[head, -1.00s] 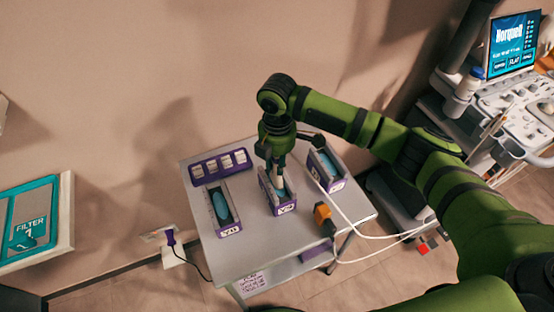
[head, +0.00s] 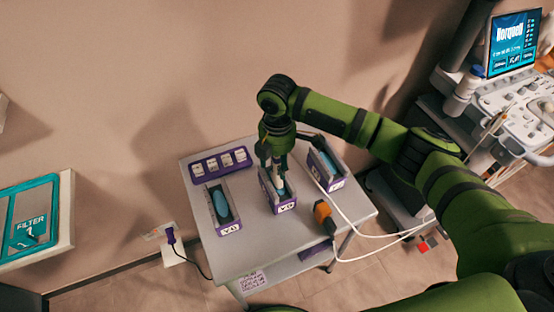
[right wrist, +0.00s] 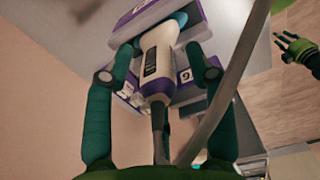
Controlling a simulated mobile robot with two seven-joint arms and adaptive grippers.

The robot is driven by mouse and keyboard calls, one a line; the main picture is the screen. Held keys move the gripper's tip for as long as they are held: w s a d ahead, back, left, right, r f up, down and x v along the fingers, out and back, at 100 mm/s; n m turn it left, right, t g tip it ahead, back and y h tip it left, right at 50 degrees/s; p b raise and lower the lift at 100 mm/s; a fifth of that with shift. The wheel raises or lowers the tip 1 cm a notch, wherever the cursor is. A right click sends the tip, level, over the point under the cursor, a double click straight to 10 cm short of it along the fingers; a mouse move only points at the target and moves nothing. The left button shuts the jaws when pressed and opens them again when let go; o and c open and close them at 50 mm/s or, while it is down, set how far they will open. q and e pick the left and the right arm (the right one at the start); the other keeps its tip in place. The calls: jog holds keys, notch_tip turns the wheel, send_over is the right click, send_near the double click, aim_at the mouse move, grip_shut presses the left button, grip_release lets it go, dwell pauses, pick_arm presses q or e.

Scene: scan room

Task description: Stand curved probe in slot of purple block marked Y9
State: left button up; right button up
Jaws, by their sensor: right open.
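The probe (right wrist: 158,62), pale with a dark label and a purple end, stands between the fingers of my right gripper (right wrist: 155,75), which is open around it. Its blue head (right wrist: 177,20) is at the far end, at the purple block (right wrist: 190,92); how deep it sits in the slot is hidden. In the head view my right gripper (head: 276,163) is over the middle block (head: 285,208), whose label is hard to read; the wrist view shows a 9. My left gripper (right wrist: 284,41) shows small in the wrist view, fingers apart, away from the blocks.
A left block (head: 231,228) and a right block (head: 336,185), each with something blue inside, flank the middle one on the grey cart (head: 260,245). A purple rack (head: 220,165) stands behind. An orange item (head: 323,213) and white cables (head: 375,237) are at the right edge.

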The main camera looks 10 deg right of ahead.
notch_tip(320, 180, up, 12)
jog(key=shift+r, duration=0.1)
dwell(0.4)
dwell(0.4)
